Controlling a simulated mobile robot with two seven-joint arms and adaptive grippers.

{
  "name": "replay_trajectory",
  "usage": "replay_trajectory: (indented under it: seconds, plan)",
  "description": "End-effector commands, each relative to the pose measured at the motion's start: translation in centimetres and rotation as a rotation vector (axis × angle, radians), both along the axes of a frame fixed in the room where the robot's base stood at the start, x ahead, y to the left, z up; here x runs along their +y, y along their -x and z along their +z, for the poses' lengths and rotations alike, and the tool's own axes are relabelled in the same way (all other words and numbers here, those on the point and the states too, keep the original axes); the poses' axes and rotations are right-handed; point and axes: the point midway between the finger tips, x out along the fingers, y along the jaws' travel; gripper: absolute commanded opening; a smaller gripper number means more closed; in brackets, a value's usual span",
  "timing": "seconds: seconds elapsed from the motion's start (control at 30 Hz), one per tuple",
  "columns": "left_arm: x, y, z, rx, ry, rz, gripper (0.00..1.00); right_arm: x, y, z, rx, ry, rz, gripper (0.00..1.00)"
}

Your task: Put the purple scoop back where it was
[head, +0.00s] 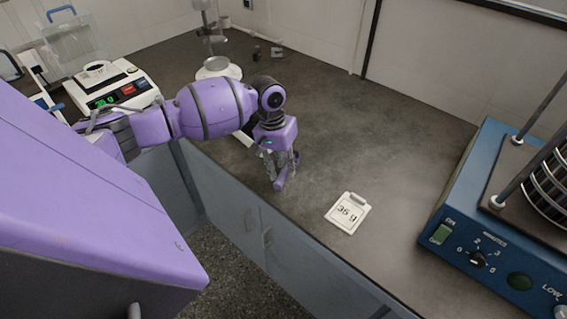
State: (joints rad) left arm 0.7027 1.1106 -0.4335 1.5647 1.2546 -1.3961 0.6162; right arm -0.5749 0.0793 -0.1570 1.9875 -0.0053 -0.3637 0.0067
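My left gripper (282,167) points down over the bench near its front edge. A small purple piece, which looks like the purple scoop (280,183), shows at its fingertips. The fingers partly cover the scoop, and its bowl cannot be made out. I cannot tell whether the fingers are closed on it or only around it, or whether it touches the bench. My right gripper is not in view.
A balance (112,88) with a green display stands at the left. The blue sieve shaker (490,225) stands at the right. A white-based stand (217,69) is behind my arm. The back middle bench (360,120) is clear.

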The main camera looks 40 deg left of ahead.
Motion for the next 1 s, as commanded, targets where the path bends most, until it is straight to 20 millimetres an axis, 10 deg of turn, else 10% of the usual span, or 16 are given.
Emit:
replay_trajectory:
  seconds: [0.47, 1.0]
  plan:
    - [0.2, 0.0, 0.8, -0.001, -0.001, 0.000, 0.40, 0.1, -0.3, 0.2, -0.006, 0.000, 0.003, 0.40]
    - [1.7, 0.6, 10.6, -0.001, -0.001, 0.000, 0.40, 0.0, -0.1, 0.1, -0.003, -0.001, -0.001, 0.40]
